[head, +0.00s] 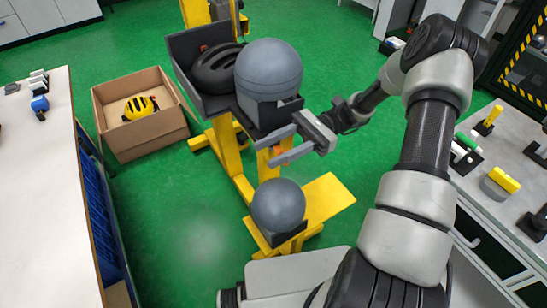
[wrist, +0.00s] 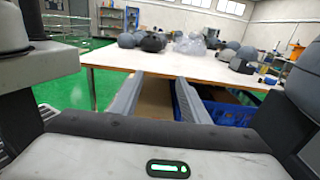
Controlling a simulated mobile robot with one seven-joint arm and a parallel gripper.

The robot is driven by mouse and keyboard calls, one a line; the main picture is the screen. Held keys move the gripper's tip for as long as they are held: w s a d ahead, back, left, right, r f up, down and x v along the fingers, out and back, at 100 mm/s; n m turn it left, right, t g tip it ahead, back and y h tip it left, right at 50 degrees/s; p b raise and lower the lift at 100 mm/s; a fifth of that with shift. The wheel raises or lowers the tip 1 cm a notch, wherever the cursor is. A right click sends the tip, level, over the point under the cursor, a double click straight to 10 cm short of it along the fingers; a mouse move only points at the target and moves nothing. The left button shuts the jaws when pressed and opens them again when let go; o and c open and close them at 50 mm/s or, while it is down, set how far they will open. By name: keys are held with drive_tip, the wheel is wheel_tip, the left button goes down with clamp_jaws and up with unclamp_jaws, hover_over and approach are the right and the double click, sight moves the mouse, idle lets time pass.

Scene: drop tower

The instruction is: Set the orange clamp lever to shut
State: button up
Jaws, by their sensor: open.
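A small orange part (head: 281,153), seemingly the clamp lever, shows in the head view on the yellow drop tower (head: 231,150), below the upper grey headform (head: 268,70). It is mostly hidden by my gripper, and I cannot tell its set position. My gripper (head: 266,152) is open, its two fingers pointing left in front of the tower, one above and one below the orange part. I cannot tell whether they touch it. In the wrist view the fingers (wrist: 160,82) are apart with nothing seen between them but background; the lever is not seen there.
A black helmet (head: 217,70) sits in the grey tray beside the upper headform. A lower grey headform (head: 278,205) stands on the tower base. A cardboard box (head: 150,141) with a yellow helmet, a white table (head: 35,200) and a right-hand bench (head: 470,190) stand around. Green floor is free between.

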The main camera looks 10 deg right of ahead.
wheel_tip(320, 180, up, 5)
drive_tip(key=shift+r+p, duration=0.2)
drive_tip(key=shift+p, duration=0.1)
drive_tip(key=shift+c, duration=0.3)
